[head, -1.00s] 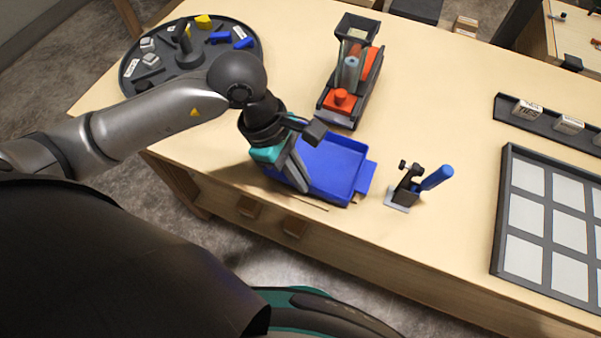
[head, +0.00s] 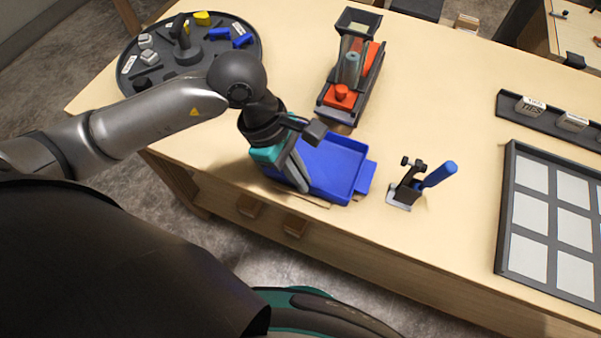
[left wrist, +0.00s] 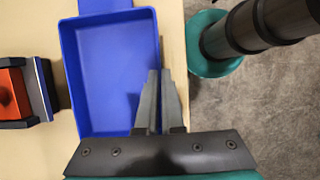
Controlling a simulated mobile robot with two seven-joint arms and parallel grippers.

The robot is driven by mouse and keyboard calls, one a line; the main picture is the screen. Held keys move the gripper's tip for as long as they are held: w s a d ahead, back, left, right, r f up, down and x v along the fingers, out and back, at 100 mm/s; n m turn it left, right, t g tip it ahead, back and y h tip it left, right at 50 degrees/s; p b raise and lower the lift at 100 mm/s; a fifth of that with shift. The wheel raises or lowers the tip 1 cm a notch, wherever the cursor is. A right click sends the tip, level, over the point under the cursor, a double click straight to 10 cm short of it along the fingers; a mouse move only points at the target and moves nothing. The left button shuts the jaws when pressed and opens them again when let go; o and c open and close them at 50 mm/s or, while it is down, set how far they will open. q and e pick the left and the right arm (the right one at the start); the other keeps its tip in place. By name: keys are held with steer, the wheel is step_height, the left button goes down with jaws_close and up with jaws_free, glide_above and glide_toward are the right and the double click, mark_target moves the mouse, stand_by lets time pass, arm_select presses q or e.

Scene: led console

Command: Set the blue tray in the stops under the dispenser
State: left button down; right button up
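The blue tray (head: 338,165) is near the front edge of the table, with a tab on its right end. It also shows in the left wrist view (left wrist: 108,75), empty. My left gripper (left wrist: 159,72) has its two fingers close together on either side of the tray's side wall, shut on it. In the head view the left gripper (head: 297,170) is at the tray's left front side. The apparent dispenser (head: 352,68), a dark stand with a hopper and red parts, stands just behind the tray. Stops cannot be made out. My right gripper is out of view.
A round dark tray (head: 135,90) with small parts stands at the back left. A small stand with a blue handle (head: 440,174) is close to the tray's right. A framed panel of white squares (head: 548,220) and a dark rack (head: 555,125) are further right.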

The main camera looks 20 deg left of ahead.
arm_select(q)
steer(key=shift+f, duration=0.1)
steer(key=c, duration=1)
jaws_free()
steer(key=p+v, duration=0.1)
steer(key=v, duration=1.4)
steer(key=shift+p, duration=0.4)
